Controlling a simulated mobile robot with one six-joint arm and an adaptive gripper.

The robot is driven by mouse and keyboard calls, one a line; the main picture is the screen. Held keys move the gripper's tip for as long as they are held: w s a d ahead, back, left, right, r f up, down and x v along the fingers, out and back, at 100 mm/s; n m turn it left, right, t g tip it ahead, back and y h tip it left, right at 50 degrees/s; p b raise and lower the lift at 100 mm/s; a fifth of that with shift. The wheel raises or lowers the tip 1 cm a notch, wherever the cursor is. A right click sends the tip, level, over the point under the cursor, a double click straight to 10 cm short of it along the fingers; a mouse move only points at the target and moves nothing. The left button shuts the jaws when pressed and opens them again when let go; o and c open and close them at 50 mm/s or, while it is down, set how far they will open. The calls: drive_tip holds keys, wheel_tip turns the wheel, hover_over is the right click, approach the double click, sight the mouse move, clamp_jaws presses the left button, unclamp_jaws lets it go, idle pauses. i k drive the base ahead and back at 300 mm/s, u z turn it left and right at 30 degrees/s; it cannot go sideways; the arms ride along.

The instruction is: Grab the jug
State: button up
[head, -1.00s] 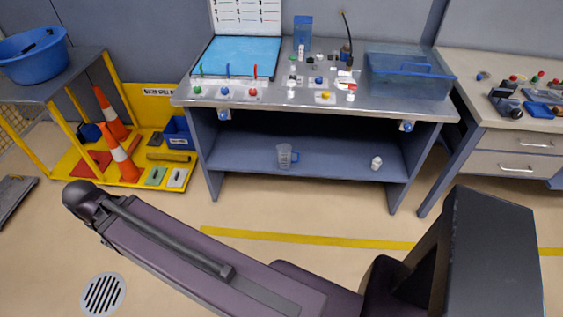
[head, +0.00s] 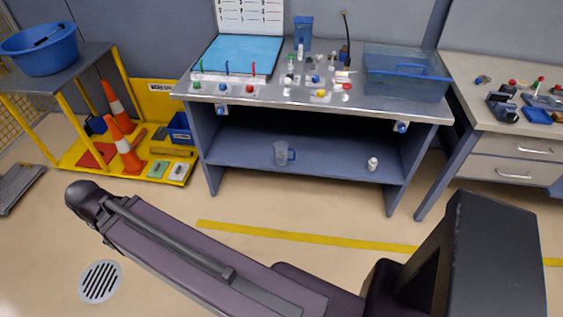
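A small clear jug (head: 281,154) with a blue handle on its right stands upright on the lower shelf (head: 325,170) of the workbench, left of the shelf's middle. My arm crosses the lower part of the head view, well in front of the bench and apart from the jug. My gripper's fingers cannot be made out in this view.
A small white bottle (head: 372,163) stands on the same shelf to the right. The bench top (head: 330,97) overhangs the shelf and holds a blue bin (head: 405,75) and small parts. A yellow cart with orange cones (head: 125,150) stands left. Floor before the bench is clear.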

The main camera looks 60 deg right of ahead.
sight(280, 149)
drive_tip(key=k, duration=1.45)
drive_tip(key=z, duration=2.3)
drive_tip(key=i, duration=0.8)
drive_tip(key=u, duration=0.15)
